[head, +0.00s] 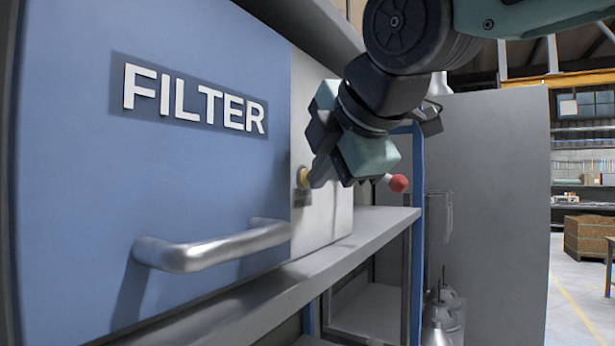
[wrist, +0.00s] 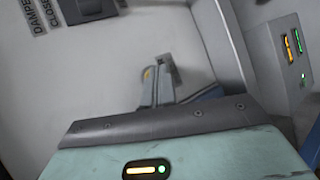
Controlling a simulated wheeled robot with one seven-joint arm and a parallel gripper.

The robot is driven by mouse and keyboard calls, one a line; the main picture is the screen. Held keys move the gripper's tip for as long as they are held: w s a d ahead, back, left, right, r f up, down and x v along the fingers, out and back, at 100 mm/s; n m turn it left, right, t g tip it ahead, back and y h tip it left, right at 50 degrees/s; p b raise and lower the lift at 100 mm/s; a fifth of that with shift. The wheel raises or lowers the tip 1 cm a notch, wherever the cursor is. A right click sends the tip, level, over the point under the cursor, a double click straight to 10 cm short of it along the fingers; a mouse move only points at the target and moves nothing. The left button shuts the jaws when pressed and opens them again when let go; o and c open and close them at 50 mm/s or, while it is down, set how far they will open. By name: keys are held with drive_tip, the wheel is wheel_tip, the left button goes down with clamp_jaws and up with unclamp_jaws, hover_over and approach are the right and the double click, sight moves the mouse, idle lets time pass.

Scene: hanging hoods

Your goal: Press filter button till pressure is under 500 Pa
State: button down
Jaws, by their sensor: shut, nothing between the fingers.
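The yellow filter button (head: 303,176) sits on the pale panel to the right of the blue FILTER door. In the wrist view the yellow button (wrist: 148,73) shows only in part beside my fingertips. My gripper (head: 313,178) is shut and empty, with its fingertips right at the button. The fingers also show in the wrist view (wrist: 163,80). I cannot tell whether they touch or press the button. A small label under the button is partly hidden and unreadable. No pressure reading is visible in either view.
The blue door (head: 70,200) has a FILTER sign (head: 193,99) and a metal handle (head: 210,246). A grey shelf (head: 345,245) runs below the panel. A red knob (head: 399,183) is right of my gripper. A dark switch (wrist: 92,8) sits by DAMPER CLOSE lettering.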

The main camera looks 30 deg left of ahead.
drive_tip(key=shift+d, duration=0.1)
drive_tip(key=shift+s+d, duration=0.1)
drive_tip(key=shift+d, duration=0.55)
drive_tip(key=shift+s+d+b, duration=0.2)
drive_tip(key=shift+d+b, duration=0.75)
drive_tip(key=shift+d, duration=1.6)
